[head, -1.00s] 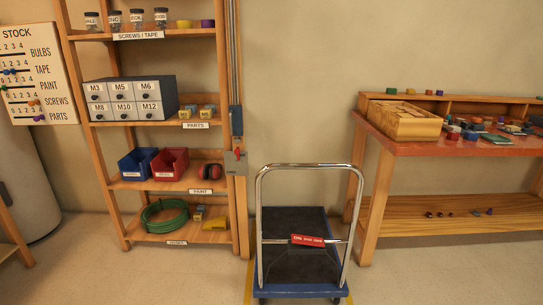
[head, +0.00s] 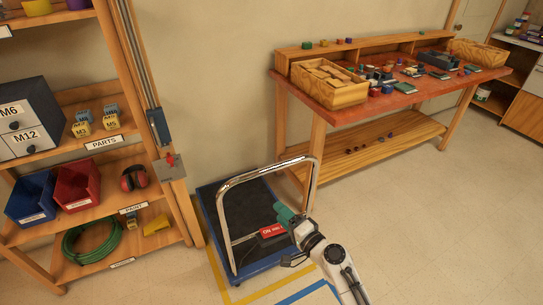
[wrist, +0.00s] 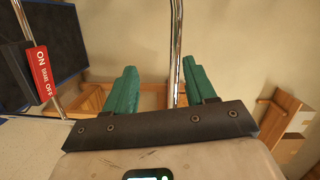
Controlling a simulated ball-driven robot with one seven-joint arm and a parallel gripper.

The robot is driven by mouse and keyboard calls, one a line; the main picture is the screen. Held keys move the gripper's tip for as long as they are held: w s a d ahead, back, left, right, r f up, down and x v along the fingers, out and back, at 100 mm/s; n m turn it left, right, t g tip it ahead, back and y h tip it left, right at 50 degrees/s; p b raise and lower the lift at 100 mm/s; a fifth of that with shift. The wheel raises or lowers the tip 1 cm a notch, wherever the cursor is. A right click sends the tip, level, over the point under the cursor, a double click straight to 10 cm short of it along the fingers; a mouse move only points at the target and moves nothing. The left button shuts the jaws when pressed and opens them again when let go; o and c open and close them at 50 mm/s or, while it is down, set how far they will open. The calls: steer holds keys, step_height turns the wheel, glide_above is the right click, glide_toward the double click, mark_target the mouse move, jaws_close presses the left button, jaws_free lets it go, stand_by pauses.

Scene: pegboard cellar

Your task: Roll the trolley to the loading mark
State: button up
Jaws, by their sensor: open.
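The trolley (head: 213,203) has a blue deck with a black mat and a chrome push handle (head: 268,168). It stands on the floor below the wall, between the shelf and the workbench. A red ON/OFF brake tag (head: 272,231) sits on the handle's crossbar; it shows at left in the wrist view (wrist: 40,73). My gripper (head: 284,214) is open at the handle's right side. In the wrist view its green fingers (wrist: 160,82) lie either side of a chrome upright (wrist: 176,50); contact cannot be told. Yellow tape (head: 222,278) and blue tape (head: 304,292) mark the floor; which is the loading mark is unclear.
A wooden shelf (head: 190,232) with bins and drawers stands close left of the trolley. A red-topped workbench (head: 345,99) with a wooden box (head: 330,95) stands to the right, its near leg close to the handle. Open floor (head: 440,220) lies at front right.

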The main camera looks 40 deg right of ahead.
mark_target(272, 171)
steer(key=d+r+m+h+p, duration=0.1)
steer(key=d+r+m+h, duration=0.15)
steer(key=d+m, duration=0.2)
steer(key=shift+n+h, duration=0.25)
steer(key=shift+h, duration=0.2)
steer(key=b+x, duration=0.1)
steer(key=x, duration=0.4)
steer(key=b+x, duration=0.1)
steer(key=x, duration=0.4)
steer(key=b+x, duration=0.1)
steer(key=x, duration=0.4)
steer(key=shift+w+d+f, duration=0.1)
steer(key=shift+d+f, duration=0.15)
steer(key=shift+w+d+r, duration=0.1)
steer(key=shift+w, duration=0.35)
steer(key=c, duration=1)
jaws_close()
steer(key=shift+s+f, duration=0.1)
steer(key=shift+f, duration=0.1)
